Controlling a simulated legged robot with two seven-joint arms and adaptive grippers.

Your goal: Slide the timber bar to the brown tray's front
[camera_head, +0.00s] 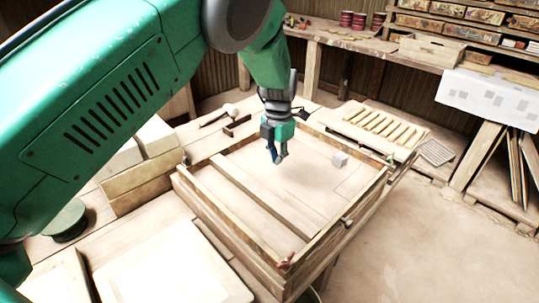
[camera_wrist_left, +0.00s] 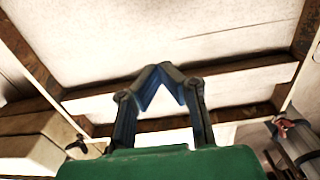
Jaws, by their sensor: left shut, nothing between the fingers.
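The brown tray (camera_head: 228,236) is a large, shallow wooden frame with a pale floor on the bench. The timber bar (camera_head: 262,196) lies inside it, running across between two opposite walls, nearer the lower-left wall than the far one. In the left wrist view the bar (camera_wrist_left: 245,80) crosses behind my fingers, and a tray wall (camera_wrist_left: 240,112) shows below it. My left gripper (camera_head: 278,160) is shut and empty, pointing down over the tray on the far side of the bar. Its closed fingertips also show in the left wrist view (camera_wrist_left: 161,68). Contact with the bar cannot be told. My right gripper is out of view.
A slatted rack (camera_head: 378,128) stands behind the tray. Wooden blocks (camera_head: 140,183) and a pale board (camera_head: 172,268) lie to the left. Open floor is at the lower right.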

